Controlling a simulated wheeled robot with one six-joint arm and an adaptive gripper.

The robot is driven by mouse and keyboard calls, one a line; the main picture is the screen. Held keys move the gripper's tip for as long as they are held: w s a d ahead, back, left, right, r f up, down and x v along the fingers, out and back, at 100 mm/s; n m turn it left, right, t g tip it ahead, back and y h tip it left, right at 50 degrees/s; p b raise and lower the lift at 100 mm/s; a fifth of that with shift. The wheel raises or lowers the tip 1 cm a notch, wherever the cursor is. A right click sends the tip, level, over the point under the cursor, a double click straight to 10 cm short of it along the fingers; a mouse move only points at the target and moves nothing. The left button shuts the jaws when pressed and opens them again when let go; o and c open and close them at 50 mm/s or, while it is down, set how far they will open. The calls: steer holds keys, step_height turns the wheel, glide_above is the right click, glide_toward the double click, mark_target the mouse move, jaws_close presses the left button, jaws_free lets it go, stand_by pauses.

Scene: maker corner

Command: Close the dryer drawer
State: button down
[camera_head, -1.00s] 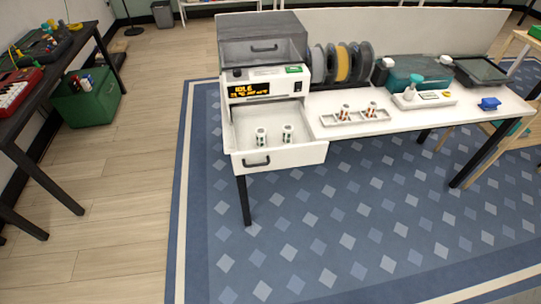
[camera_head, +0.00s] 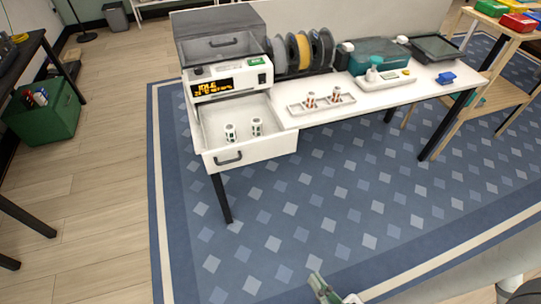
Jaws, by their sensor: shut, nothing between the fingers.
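The dryer is a white box with an orange IDLE display (camera_head: 211,87) on the white table. Its white drawer (camera_head: 250,153) is pulled out toward me, past the table's front edge, with a dark handle (camera_head: 228,159) on its front. Two small white cylinders with dark markings (camera_head: 230,133) stand upright inside it. My gripper (camera_head: 318,279) shows only in part at the bottom edge, over the rug. It is shut and empty, well apart from the drawer, below and to the right of it. The rest of it is cut off by the frame.
On the table are a tray with two red-marked cylinders (camera_head: 321,106), several filament spools (camera_head: 299,53), a teal box (camera_head: 378,57) and a blue block (camera_head: 446,78). A table leg (camera_head: 222,198) stands below the drawer. The rug (camera_head: 290,215) in front is clear.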

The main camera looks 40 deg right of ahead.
steer(key=w+d+f+m+h, duration=0.1)
steer(key=w+d+f+m, duration=0.2)
steer(key=w, duration=0.4)
steer(key=w+d+f+m+h, duration=0.1)
steer(key=w+d+m, duration=0.1)
steer(key=w+m, duration=0.45)
steer(key=m+t+h, duration=0.1)
steer(key=m+t, duration=0.1)
steer(key=m, duration=0.4)
glide_toward(271, 150)
steer(key=x, duration=0.7)
steer(key=shift+w, duration=0.1)
steer(key=shift+d, duration=0.1)
